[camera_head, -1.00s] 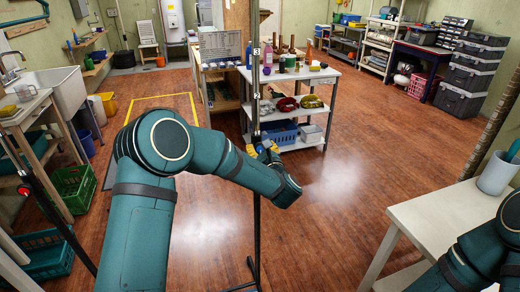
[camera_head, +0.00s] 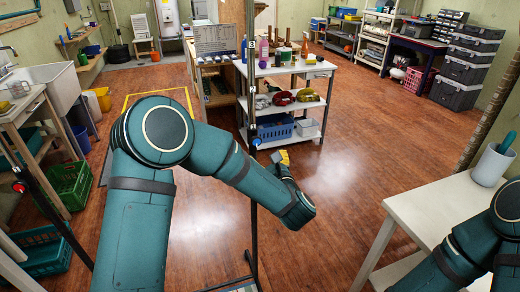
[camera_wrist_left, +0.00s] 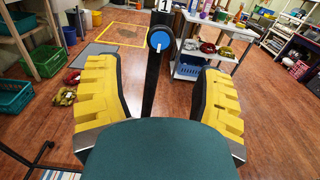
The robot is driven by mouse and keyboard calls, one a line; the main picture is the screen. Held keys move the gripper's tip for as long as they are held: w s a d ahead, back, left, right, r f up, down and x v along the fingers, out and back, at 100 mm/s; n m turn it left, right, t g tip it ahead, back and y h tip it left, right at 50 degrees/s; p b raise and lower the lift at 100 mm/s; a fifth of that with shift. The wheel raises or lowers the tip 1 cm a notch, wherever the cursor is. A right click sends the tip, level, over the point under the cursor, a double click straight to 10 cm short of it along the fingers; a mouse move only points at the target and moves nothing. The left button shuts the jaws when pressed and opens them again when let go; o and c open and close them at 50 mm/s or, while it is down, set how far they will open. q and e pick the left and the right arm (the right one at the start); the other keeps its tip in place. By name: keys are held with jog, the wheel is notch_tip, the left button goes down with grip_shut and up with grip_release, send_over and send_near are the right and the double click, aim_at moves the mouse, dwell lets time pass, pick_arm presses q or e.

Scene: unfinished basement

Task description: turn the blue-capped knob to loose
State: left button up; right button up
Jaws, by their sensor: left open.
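The blue-capped knob (camera_wrist_left: 159,40) sits on a dark upright post (camera_wrist_left: 154,80). Its round blue face has a small white mark. In the head view the knob (camera_head: 256,141) is a small blue spot on the thin post (camera_head: 251,90). My left gripper (camera_head: 282,157) is just right of the post, its yellow fingers apart and clear of the knob. In the left wrist view my left gripper (camera_wrist_left: 157,70) is open and empty, with the knob centred beyond its fingertips. My right arm shows at the lower right; its gripper is out of view.
Another thin stand with a red knob (camera_head: 18,187) is at the left, near green crates (camera_head: 70,185). A white shelf cart (camera_head: 290,105) with bottles stands behind the post. A white table (camera_head: 425,205) with a grey cup (camera_head: 490,166) is at the right. The floor between is open.

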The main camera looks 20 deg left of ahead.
pick_arm(q)
jog(key=shift+v, duration=1.6)
jog(key=s+d+f+m+g+h, duration=0.2)
jog(key=f+m+h, duration=0.3)
jog(key=f+m, duration=0.5)
jog(key=s+d+f+m+g+h, duration=0.15)
jog(key=f+m+h, duration=0.35)
jog(key=f+m, duration=0.6)
jog(key=s+f+m+g+h, duration=0.2)
jog(key=s+f+m+g, duration=0.2)
jog(key=s+m, duration=0.6)
jog(key=s+f+m+g+h, duration=0.1)
jog(key=s+f+m+g, duration=0.4)
jog(key=s+m, duration=0.5)
jog(key=shift+a+f+g+h, duration=0.2)
jog(key=shift+a+g+h, duration=0.1)
jog(key=shift+g+h, duration=0.1)
jog(key=shift+s, duration=0.1)
jog(key=c, duration=0.3)
jog(key=shift+a, duration=0.1)
jog(key=shift+c, duration=0.4)
